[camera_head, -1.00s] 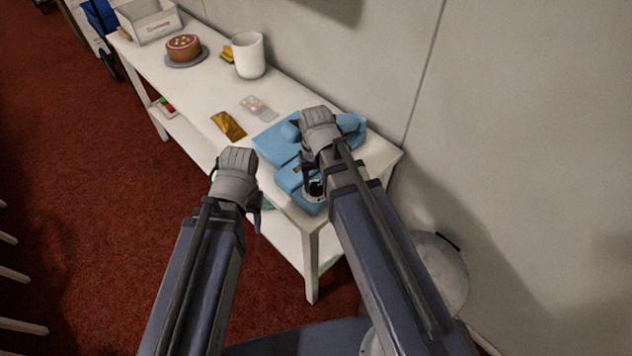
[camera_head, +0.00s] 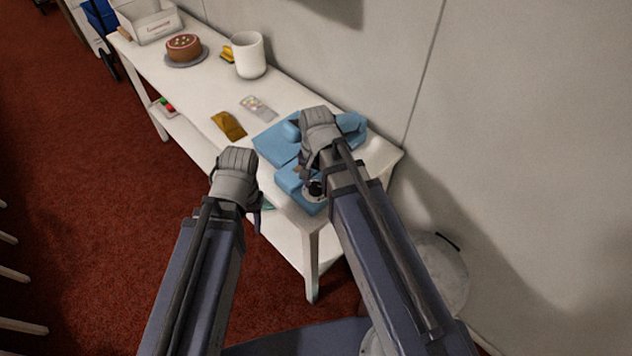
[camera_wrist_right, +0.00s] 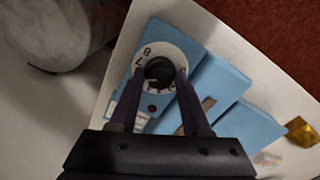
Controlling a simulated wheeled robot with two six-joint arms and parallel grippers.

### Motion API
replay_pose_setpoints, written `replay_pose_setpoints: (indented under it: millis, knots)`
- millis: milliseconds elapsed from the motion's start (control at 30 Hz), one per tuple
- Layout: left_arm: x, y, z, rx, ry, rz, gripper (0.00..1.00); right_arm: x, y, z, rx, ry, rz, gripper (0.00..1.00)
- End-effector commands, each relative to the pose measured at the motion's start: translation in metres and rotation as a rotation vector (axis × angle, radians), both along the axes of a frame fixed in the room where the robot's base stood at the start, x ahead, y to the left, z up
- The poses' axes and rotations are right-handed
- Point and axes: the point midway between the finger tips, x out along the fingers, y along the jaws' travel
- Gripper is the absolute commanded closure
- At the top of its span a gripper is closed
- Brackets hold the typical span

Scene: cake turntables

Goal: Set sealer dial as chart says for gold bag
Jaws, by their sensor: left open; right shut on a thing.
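The blue sealer (camera_head: 272,144) sits at the near end of the white table. The gold bag (camera_head: 229,125) lies left of the sealer. The chart card (camera_head: 258,107), with small coloured patches, lies beyond it, unreadable. My left gripper (camera_head: 246,198) is open at the table's front edge.
A white cup (camera_head: 249,56), a brown cake (camera_head: 184,47) on a turntable and a white box (camera_head: 150,22) stand farther along the table (camera_head: 200,85). A wall runs behind it. A round pale object (camera_head: 440,275) stands right of the table's near end.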

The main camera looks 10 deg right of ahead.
Motion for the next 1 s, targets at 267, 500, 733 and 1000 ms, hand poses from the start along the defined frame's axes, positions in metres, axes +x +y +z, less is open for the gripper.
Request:
replay_pose_setpoints:
  millis: [267,500,733,1000]
  knots:
    - [0.0000,0.0000,-0.0003,0.000,0.000,0.000,0.50,-0.0005,0.0001,-0.0003,0.001,0.001,-0.018,1.00]
    - [0.0000,0.0000,-0.0003,0.000,0.000,0.000,0.50,-0.0007,0.0001,-0.0003,0.000,0.001,-0.017,1.00]
    - [0.0000,0.0000,-0.0002,0.000,0.000,0.000,0.50,-0.0004,0.0000,-0.0002,0.001,0.001,-0.016,0.40]
    - [0.0000,0.0000,0.0039,0.000,0.000,0.000,0.50,-0.0001,0.0000,0.0040,0.000,0.000,-0.016,0.40]
